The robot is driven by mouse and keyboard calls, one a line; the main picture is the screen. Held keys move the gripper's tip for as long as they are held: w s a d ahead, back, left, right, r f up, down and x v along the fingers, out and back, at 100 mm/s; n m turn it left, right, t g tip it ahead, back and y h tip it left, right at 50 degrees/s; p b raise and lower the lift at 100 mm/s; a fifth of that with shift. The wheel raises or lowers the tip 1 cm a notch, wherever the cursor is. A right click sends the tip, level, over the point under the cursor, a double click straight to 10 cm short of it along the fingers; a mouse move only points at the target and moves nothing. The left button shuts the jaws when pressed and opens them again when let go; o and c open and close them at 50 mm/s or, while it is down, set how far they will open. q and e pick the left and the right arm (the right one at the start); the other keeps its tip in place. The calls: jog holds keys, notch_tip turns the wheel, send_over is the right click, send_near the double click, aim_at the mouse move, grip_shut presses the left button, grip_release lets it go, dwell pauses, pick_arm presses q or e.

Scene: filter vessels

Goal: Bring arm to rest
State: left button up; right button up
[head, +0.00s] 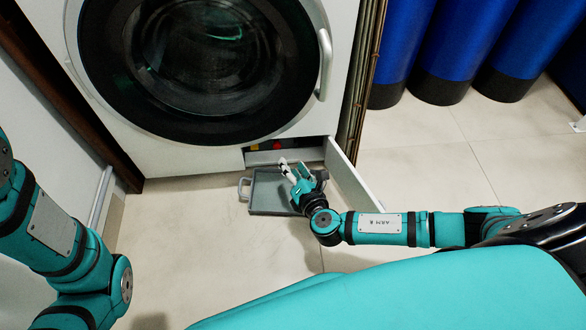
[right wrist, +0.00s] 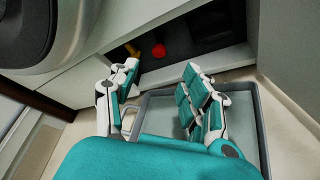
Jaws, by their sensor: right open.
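My right gripper (head: 294,168) is open and empty in the head view, above a grey tray at the foot of the washing machine (head: 160,160). In the right wrist view my right gripper (right wrist: 160,85) has its fingers spread, and nothing shows between them but the opening and the tray beyond. My right arm reaches in from the right, low over the floor. My left arm shows at the left edge of the head view; its gripper is out of view.
The grey tray (head: 262,208) lies on the floor below an open compartment with a red knob (right wrist: 158,50). A white flap (head: 353,175) stands open beside my right gripper. Blue vessels (head: 455,40) with black bases stand at the upper right. The tiled floor between is clear.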

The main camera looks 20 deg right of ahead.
jog(key=shift+s+r, duration=0.1)
jog(key=shift+s, duration=0.15)
dwell(0.3)
